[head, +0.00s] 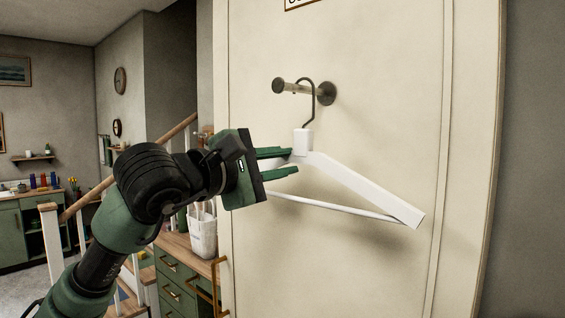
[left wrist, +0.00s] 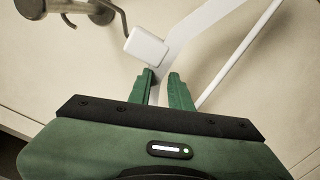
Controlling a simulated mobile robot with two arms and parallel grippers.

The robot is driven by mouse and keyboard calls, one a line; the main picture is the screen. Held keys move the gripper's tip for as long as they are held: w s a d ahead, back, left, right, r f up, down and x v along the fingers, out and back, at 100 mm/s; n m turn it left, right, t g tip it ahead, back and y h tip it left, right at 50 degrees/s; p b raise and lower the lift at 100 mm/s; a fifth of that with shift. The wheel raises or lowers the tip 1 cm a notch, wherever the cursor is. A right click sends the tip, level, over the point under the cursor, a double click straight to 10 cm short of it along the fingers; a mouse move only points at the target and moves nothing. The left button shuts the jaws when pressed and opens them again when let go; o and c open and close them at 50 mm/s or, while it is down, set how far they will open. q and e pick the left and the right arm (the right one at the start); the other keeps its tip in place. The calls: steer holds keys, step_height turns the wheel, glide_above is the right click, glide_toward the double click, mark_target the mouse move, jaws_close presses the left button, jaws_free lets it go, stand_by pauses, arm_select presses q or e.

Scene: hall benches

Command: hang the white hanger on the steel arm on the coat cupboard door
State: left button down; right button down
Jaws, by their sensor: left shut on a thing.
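The white hanger (head: 360,186) is in front of the cream coat cupboard door (head: 400,80) in the head view, its bar sloping down to the right. Its dark hook rises from the white neck block and loops over the steel arm (head: 297,88), near the arm's round wall plate. My left gripper (head: 296,160) is shut on the hanger beside the neck block. The left wrist view shows the fingers (left wrist: 164,84) at the white hanger (left wrist: 195,32), with the steel arm (left wrist: 85,10) at top left. Whether the hook bears on the arm is not clear. My right gripper is not in view.
A green drawer cabinet (head: 178,284) with a wooden top and a white bin (head: 203,235) stand left of the door. A stair rail (head: 128,168) runs behind my left arm. The door face right of the hanger is clear.

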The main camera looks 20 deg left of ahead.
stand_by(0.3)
arm_select(q)
steer(key=c, duration=1.2)
jaws_free()
steer(key=shift+f, duration=0.1)
